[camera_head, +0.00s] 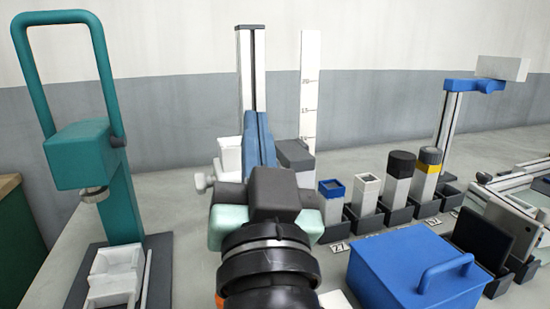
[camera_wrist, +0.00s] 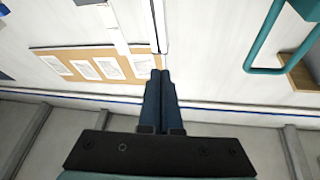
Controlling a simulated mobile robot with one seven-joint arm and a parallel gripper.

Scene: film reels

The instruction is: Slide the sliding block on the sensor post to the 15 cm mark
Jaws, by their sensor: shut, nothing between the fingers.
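A dark grey block (camera_head: 296,154), apparently the sliding block, shows right of my fingers, below that mark. A white piece (camera_head: 229,155) shows to their left; I cannot tell whether it belongs to the block. My gripper (camera_head: 257,114) is shut and empty, its blue fingers in front of the post, hiding its lower part. The shut fingers also show in the wrist view (camera_wrist: 161,72).
A teal stand with a tall handle (camera_head: 82,150) is at left. At right are several posts in dark holders (camera_head: 397,180), a blue lidded box (camera_head: 415,275) and another blue-armed stand (camera_head: 449,120).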

